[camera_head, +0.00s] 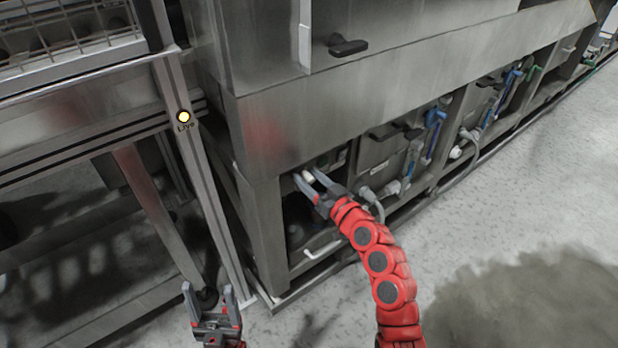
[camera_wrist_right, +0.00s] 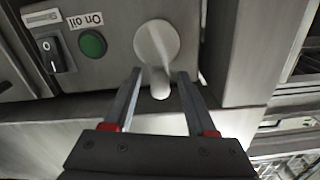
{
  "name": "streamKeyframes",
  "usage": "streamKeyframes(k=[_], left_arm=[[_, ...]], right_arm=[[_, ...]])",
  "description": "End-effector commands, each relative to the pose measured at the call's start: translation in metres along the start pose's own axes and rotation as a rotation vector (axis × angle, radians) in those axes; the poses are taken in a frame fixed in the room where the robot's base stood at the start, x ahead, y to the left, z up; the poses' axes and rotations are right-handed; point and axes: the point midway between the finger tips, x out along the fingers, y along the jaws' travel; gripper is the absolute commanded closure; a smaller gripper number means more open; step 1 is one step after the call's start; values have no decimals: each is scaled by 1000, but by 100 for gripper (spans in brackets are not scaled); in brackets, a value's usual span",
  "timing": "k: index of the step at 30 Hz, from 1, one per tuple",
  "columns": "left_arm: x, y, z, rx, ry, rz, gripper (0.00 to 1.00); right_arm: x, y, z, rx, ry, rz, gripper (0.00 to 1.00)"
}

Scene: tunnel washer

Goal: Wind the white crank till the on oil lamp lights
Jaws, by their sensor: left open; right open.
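The white crank (camera_wrist_right: 155,42) is a round disc with a short handle on a grey panel in the right wrist view. A bit of it also shows in the head view (camera_head: 309,176). The round green lamp (camera_wrist_right: 92,43) sits beside it, under an upside-down "On oil" label (camera_wrist_right: 86,20); it looks dark green and unlit. My right gripper (camera_wrist_right: 160,74) is open, its fingers on either side of the crank handle; I cannot tell whether they touch it. My left gripper (camera_head: 207,288) is open and empty, low above the floor.
A black rocker switch (camera_wrist_right: 51,53) is on the same panel. A metal post with a yellow "Live" light (camera_head: 183,117) stands left of the washer (camera_head: 330,95). A black handle (camera_head: 348,46) juts out above. Pipes and valves line the lower bays. The floor at right is clear.

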Motion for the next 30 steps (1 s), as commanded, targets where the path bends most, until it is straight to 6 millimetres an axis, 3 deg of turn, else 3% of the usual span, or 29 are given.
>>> streamKeyframes(k=[3,12,23,30], left_arm=[[0,0,0,0,0,0,32],[0,0,0,0,0,0,32],[0,0,0,0,0,0,32],[1,0,0,0,0,0,32]], right_arm=[[0,0,0,0,0,0,45],[0,0,0,1,0,0,99],[0,1,0,23,0,0,100],[-1,6,-1,137,3,1,100]])
